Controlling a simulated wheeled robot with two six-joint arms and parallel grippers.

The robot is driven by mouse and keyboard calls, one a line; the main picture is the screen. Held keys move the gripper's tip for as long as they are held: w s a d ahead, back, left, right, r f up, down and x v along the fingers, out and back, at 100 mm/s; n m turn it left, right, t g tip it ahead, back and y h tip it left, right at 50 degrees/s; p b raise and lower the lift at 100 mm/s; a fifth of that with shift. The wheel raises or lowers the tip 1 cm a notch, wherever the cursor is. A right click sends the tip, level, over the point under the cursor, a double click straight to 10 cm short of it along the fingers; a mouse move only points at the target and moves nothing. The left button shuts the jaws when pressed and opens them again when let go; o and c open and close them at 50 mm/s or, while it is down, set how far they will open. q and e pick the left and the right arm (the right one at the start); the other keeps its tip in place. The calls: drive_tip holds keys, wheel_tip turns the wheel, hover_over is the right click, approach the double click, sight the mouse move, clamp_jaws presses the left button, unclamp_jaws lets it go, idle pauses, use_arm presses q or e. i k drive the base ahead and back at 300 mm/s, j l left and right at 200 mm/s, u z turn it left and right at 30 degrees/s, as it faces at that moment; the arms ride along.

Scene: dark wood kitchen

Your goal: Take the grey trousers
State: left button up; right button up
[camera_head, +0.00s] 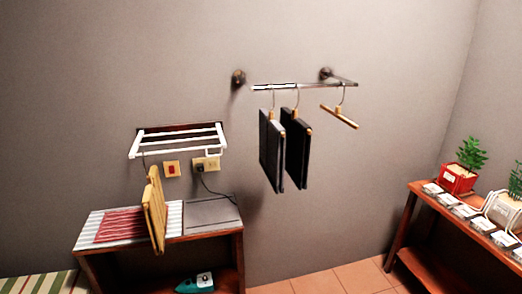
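Grey folded trousers (271,150) hang from a hanger on the left part of the wall-mounted rail (290,86). A darker, nearly black folded pair (297,150) hangs just to their right, close beside them and partly overlapped. An empty wooden hanger (338,117) hangs at the right end of the rail. Neither of my grippers is in view.
A white wall rack (178,141) is at left, with yellow folded cloth (154,212) hanging before a wooden cabinet (165,250). A teal iron (196,283) sits inside it. A shelf (418,222) with plants stands at right. Tiled floor (335,279) shows between.

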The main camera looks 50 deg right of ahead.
sight(272, 135)
drive_tip(key=z, duration=1.7)
